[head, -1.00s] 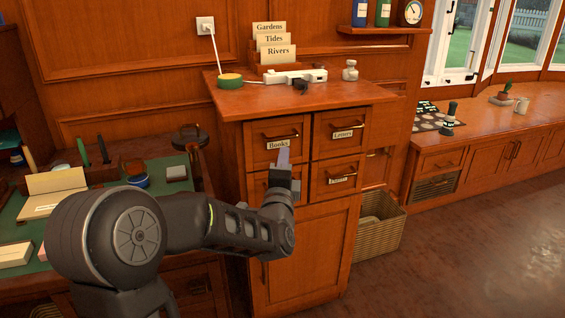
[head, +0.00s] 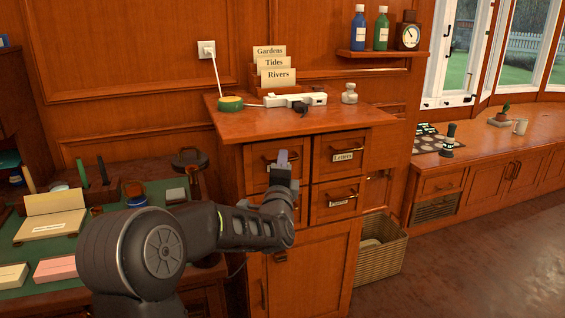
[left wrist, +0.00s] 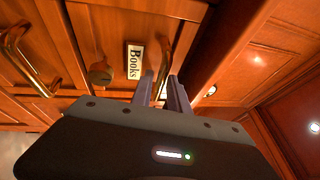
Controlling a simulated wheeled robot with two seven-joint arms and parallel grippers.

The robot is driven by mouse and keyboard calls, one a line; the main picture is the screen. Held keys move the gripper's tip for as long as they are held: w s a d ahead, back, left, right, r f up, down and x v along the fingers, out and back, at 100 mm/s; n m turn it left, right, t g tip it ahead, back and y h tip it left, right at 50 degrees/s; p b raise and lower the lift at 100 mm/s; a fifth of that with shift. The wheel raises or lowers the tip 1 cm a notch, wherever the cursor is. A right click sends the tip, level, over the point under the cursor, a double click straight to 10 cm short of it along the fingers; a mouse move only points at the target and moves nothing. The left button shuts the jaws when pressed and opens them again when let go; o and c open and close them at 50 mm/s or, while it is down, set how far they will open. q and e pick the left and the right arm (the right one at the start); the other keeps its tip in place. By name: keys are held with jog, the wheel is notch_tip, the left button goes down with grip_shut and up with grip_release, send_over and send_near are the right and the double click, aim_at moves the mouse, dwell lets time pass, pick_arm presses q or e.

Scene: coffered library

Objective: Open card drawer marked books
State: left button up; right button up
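The card drawer marked Books (head: 255,174) is the upper left drawer of the wooden cabinet, and it is closed. In the left wrist view its Books label (left wrist: 134,62) is readable, with its brass handle (left wrist: 184,42) beside it. My left gripper (head: 284,158) is in front of this drawer, covering the label and part of the handle in the head view. In the left wrist view the fingers (left wrist: 160,92) stand apart, with the lower part of the handle appearing between them. Whether they touch it I cannot tell. My right gripper is in neither view.
The Letters drawer (head: 335,150) is to the right, with another labelled drawer (head: 335,200) below it. The cabinet top (head: 300,121) overhangs the drawers and holds card dividers (head: 277,77) and a white device (head: 300,99). A basket (head: 382,250) stands at the right on the floor. A desk (head: 30,260) is left.

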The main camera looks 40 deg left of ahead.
pick_arm(q)
jog(key=shift+w+a+r, duration=0.1)
jog(key=shift+w+a, duration=0.15)
jog(key=shift+w, duration=0.1)
jog(key=shift+c, duration=0.4)
grip_shut()
dwell(0.9)
